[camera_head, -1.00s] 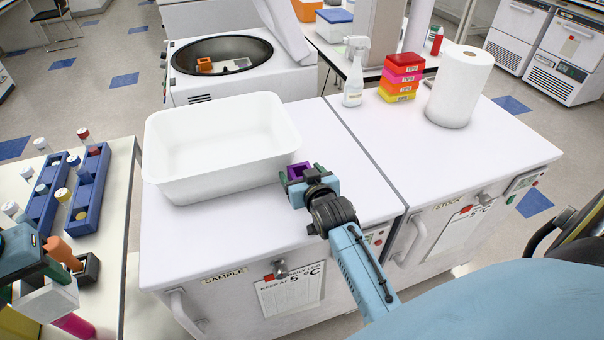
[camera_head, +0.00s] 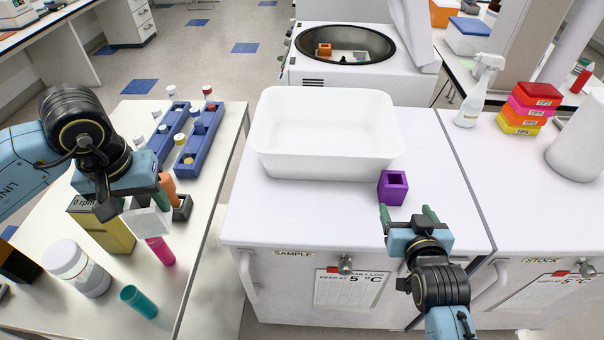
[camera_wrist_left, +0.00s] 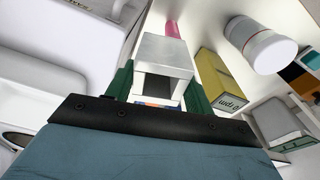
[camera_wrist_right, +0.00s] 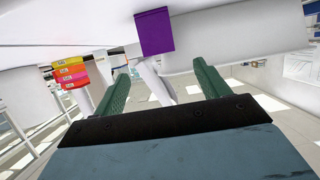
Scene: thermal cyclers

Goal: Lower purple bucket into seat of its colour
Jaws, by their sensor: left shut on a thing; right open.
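The purple bucket (camera_head: 393,187) is a small open-topped box standing upright on the white bench top, just right of the white tub. My right gripper (camera_head: 410,213) is open and empty, just in front of the bucket. The right wrist view shows the purple bucket (camera_wrist_right: 155,32) beyond its spread green fingers (camera_wrist_right: 163,85). My left gripper (camera_head: 147,198) is shut on a white bucket (camera_head: 148,222) above the left bench; that bucket also shows in the left wrist view (camera_wrist_left: 163,53). The centrifuge bowl (camera_head: 345,45) at the back holds an orange bucket (camera_head: 324,49); its seat colours are too small to tell.
The white tub (camera_head: 325,160) stands between the right gripper and the centrifuge. Blue tube racks (camera_head: 203,145), a yellow box (camera_head: 110,232), a white jar (camera_head: 75,265) and tubes crowd the left bench. A spray bottle (camera_head: 479,95) and tip boxes (camera_head: 530,108) stand right.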

